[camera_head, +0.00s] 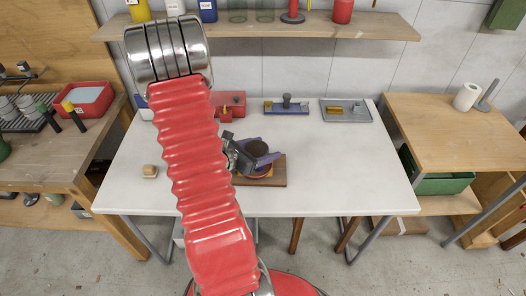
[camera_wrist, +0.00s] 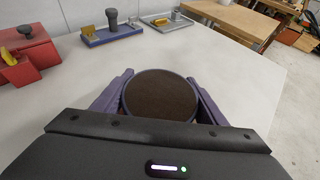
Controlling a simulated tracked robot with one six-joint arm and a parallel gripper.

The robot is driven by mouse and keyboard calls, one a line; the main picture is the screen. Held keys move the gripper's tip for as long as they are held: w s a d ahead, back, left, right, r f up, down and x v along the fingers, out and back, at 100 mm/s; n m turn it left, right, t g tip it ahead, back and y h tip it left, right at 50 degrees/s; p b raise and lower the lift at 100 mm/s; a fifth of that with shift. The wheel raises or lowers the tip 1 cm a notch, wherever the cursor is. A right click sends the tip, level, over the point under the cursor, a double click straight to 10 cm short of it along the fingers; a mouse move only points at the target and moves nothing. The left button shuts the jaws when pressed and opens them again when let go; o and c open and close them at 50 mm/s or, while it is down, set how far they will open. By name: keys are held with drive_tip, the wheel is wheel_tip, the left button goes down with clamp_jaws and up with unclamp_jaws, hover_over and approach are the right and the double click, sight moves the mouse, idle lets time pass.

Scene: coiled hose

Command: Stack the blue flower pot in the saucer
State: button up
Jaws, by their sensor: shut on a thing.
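My gripper (camera_head: 254,155) is over the front middle of the white table, its two purple fingers on either side of a round pot (camera_head: 257,147). In the wrist view the pot (camera_wrist: 160,93) shows a brown, soil-like top inside a thin dark rim. The fingers close on it from left and right. The pot looks upright; its wall and base are mostly hidden, so its blue colour is hard to confirm. Below it, a small orange-brown edge (camera_head: 263,173), perhaps the saucer, shows on a brown board (camera_head: 277,174). I cannot tell whether the pot touches it.
Along the table's back are a red box (camera_head: 235,101), a blue-purple tray with a grey stamp-like piece (camera_head: 287,104) and a grey tray (camera_head: 346,112). A small tan block (camera_head: 150,171) lies at left. The white table's (camera_head: 345,165) right side is clear.

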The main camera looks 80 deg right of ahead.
drive_tip(key=shift+f, duration=0.2)
drive_tip(key=o, duration=1.2)
drive_tip(key=shift+r, duration=0.2)
drive_tip(key=shift+w+a+r, duration=0.15)
drive_tip(key=shift+w+a, duration=0.05)
drive_tip(key=v, duration=1.1)
drive_tip(key=shift+a+r, duration=0.15)
drive_tip(key=shift+a, duration=0.05)
drive_tip(key=shift+w, duration=0.15)
